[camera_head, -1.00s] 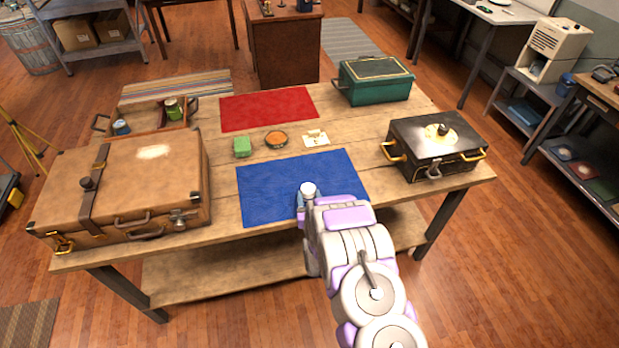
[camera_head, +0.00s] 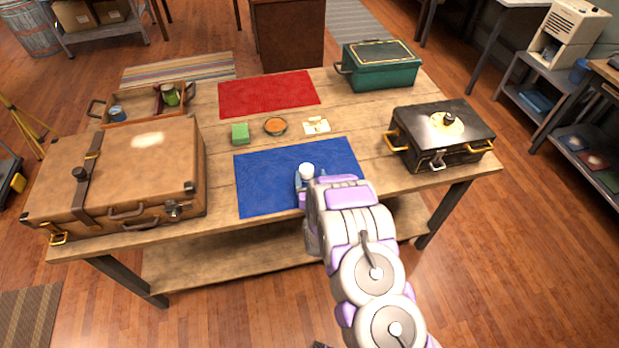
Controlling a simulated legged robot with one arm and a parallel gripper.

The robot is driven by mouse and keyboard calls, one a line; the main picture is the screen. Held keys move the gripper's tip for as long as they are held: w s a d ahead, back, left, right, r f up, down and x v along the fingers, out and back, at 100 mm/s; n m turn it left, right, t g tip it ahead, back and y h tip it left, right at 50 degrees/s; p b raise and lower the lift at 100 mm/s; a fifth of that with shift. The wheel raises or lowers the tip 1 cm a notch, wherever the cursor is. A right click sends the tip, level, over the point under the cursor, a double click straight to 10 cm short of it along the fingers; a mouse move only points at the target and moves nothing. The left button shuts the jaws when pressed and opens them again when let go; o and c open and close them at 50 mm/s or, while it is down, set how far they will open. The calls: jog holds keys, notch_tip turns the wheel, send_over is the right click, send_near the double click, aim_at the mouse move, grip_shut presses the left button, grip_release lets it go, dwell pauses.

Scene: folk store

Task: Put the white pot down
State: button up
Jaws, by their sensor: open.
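The white pot (camera_head: 306,171) shows as a small rounded white top over the blue mat (camera_head: 262,195), near the mat's front middle. My gripper (camera_head: 312,184) is right at it, reaching in from the front right. Its jaws are open, with the pot at or between the fingertips. My arm and gripper hide the pot's lower part, so I cannot tell for sure whether its base touches the mat.
A brown suitcase (camera_head: 120,175) fills the table's left side. A green block (camera_head: 240,134), an orange-filled bowl (camera_head: 275,126) and a small white card (camera_head: 316,126) lie behind the blue mat. A black case (camera_head: 440,135) stands right, a green box (camera_head: 380,66) behind. The red mat (camera_head: 268,94) is bare.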

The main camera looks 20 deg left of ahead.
jog(key=shift+d, duration=0.15)
jog(key=shift+s+a, duration=0.2)
jog(key=shift+a, duration=0.1)
jog(key=shift+s+a+f, duration=0.1)
jog(key=shift+s, duration=0.2)
jog(key=v, duration=0.6)
jog(key=p+v, duration=0.1)
jog(key=v, duration=0.1)
jog(key=shift+s+d, duration=0.2)
jog(key=shift+d, duration=0.3)
jog(key=shift+b+v, duration=1.2)
jog(key=shift+a, duration=0.1)
